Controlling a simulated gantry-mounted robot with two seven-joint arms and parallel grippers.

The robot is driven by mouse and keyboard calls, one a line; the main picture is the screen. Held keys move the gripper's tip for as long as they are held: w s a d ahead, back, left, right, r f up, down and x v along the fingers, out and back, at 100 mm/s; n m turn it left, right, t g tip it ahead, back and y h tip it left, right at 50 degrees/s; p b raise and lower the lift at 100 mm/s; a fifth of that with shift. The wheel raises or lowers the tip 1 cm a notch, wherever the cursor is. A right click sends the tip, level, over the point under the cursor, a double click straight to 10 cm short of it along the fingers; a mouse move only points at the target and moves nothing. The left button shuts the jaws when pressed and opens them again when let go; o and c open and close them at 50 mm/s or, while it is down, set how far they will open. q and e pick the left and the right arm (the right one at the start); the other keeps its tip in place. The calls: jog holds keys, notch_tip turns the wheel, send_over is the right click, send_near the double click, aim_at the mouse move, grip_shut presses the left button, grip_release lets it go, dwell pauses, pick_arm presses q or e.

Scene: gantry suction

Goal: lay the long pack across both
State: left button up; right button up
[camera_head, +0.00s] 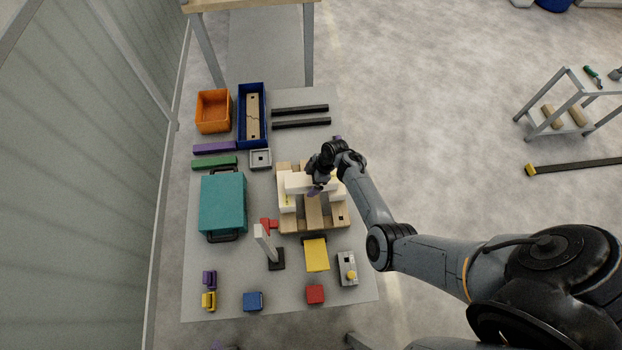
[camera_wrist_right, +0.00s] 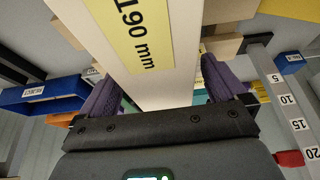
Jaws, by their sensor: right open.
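The long white pack (camera_head: 298,182) lies crosswise near the top of the wooden pallet (camera_head: 312,215). It appears to rest on two white packs, a left one (camera_head: 287,203) and a right one (camera_head: 337,201), though my gripper hides part of the contact. My right gripper (camera_head: 326,166) is over the long pack with its purple fingers apart. In the right wrist view the long pack (camera_wrist_right: 150,45), with a yellow "190 mm" label, passes between the open fingers (camera_wrist_right: 160,88). I cannot tell whether either finger touches it. My left gripper is not identifiable in view.
A teal case (camera_head: 223,202) stands left of the pallet. A blue bin (camera_head: 243,95) and an orange bin (camera_head: 213,112) are at the upper left. A red-topped upright tool (camera_head: 266,240), a yellow block (camera_head: 316,254) and small blocks lie below the pallet.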

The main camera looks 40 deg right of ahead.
jog(key=p+v, duration=0.3)
jog(key=v, duration=0.6)
jog(key=shift+r+p, duration=0.1)
jog(key=shift+p, duration=0.3)
jog(key=shift+v, duration=0.75)
